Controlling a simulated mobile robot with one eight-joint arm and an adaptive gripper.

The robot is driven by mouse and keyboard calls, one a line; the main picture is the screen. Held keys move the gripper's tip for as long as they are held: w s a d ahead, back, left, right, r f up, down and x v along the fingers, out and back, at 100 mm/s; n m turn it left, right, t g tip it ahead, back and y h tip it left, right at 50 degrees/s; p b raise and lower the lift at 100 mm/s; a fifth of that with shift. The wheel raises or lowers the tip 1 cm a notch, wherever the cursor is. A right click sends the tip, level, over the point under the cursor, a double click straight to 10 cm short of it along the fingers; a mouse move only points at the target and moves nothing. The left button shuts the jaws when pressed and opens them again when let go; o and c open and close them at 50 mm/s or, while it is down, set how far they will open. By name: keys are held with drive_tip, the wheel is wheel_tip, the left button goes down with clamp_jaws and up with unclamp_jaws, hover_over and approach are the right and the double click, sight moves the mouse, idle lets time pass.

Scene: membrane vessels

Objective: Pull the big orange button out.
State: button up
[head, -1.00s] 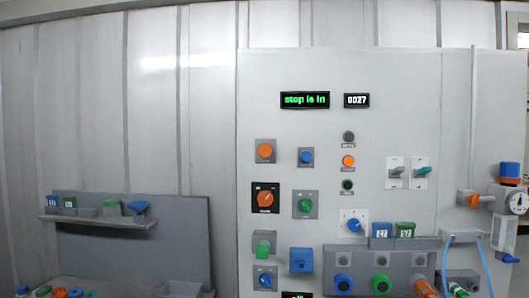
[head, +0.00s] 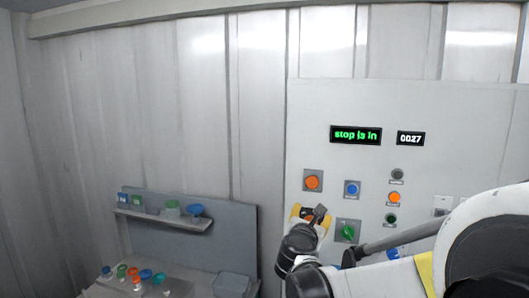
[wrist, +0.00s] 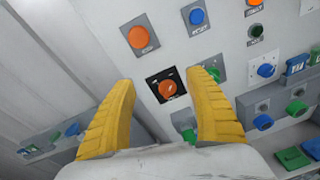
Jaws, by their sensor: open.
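The big orange button (head: 312,182) sits on a grey square plate at the upper left of the panel. In the wrist view the orange button (wrist: 138,36) is above and left of the space between my fingers. My gripper (head: 311,213) is just below the button in the head view. In the wrist view my gripper (wrist: 163,78) is open and empty, with its yellow fingers spread. An orange rotary knob (wrist: 168,89) on a black plate shows between the fingers. I see no contact with the button. A green display (head: 356,135) reads "stop is in".
A blue button (head: 352,188) is right of the orange one, and a green knob (head: 347,232) is below it. A smaller orange button (head: 394,197) is further right. A shelf (head: 165,220) with small containers is at left. The wall above the shelf is clear.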

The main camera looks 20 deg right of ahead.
sight(311, 181)
drive_tip(key=w+d+r+n+p, duration=0.1)
drive_tip(key=w+d+n, duration=0.1)
drive_tip(key=w, duration=0.2)
drive_tip(key=w+d+r+n+t+p, duration=0.1)
drive_tip(key=w+d+r+n+p, duration=0.1)
drive_tip(key=w+d, duration=0.1)
drive_tip(key=w+d+r+n+p, duration=0.1)
drive_tip(key=w+d+n+p, duration=0.1)
drive_tip(key=w, duration=0.4)
drive_tip(key=shift+d+r+t, duration=0.3)
drive_tip(key=shift+r, duration=0.05)
drive_tip(key=shift+s, duration=0.1)
drive_tip(key=shift+c, duration=0.5)
